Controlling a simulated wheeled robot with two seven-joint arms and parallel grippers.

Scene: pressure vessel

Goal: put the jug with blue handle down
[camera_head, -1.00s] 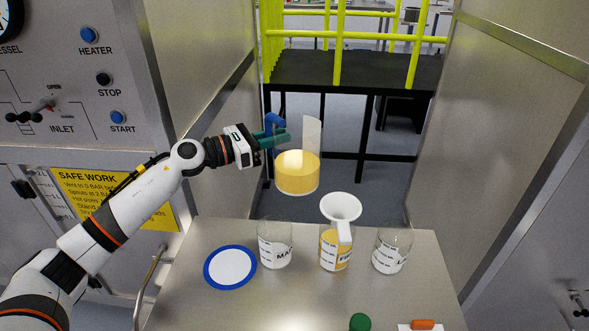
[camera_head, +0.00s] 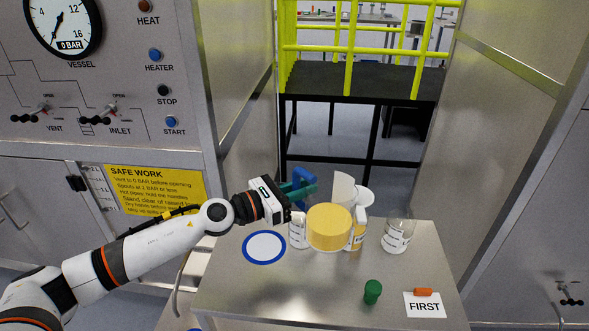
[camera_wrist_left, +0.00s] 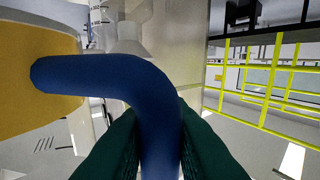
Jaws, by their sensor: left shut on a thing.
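My left gripper (camera_head: 300,190) is shut on the blue handle of the jug (camera_head: 329,227), which holds yellow liquid. The jug hangs in front of the far beakers on the steel table, partly hiding them. In the left wrist view the blue handle (camera_wrist_left: 110,75) fills the middle between the dark green fingers, with the yellow jug body (camera_wrist_left: 35,85) at the left. A white disc with a blue rim (camera_head: 264,247) lies flat on the table, left of the jug. I cannot tell whether the jug touches anything. My right gripper is not in view.
A green stopper (camera_head: 373,291) and a "FIRST" card (camera_head: 424,306) lie near the front. The table's front left (camera_head: 270,295) is clear.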

